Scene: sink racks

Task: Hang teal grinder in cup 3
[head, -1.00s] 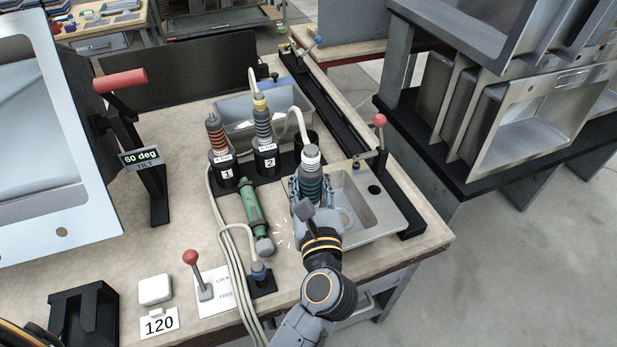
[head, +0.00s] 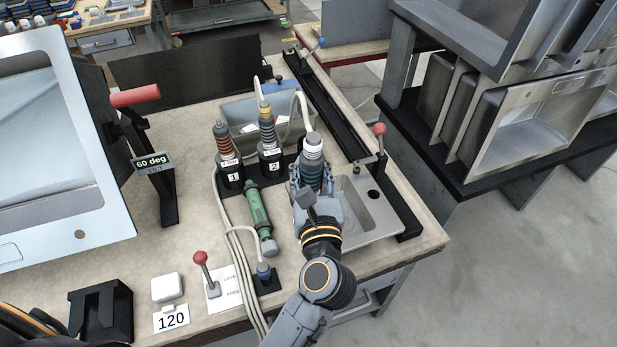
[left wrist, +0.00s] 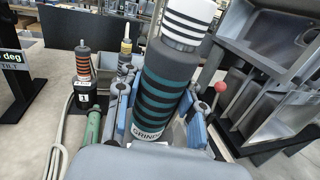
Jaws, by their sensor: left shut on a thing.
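The teal grinder (head: 312,172) has a dark body with teal bands and a white-striped top with a pale cord. My left gripper (head: 312,184) is shut around its body and holds it roughly upright, at the right end of the cup row. The left wrist view shows the grinder (left wrist: 166,85) between the fingers (left wrist: 160,108), slightly tilted in the picture. Cup 3 is hidden behind the grinder and gripper, so I cannot tell whether the grinder's lower end is in it. My right gripper is not in view.
Cup 1 (head: 231,178) holds an orange-banded tool and cup 2 (head: 271,161) a yellow-topped one. A green tool (head: 259,212) lies left of my gripper. A steel sink (head: 375,208) is at the right. A red-knobbed lever (head: 379,145) stands behind it.

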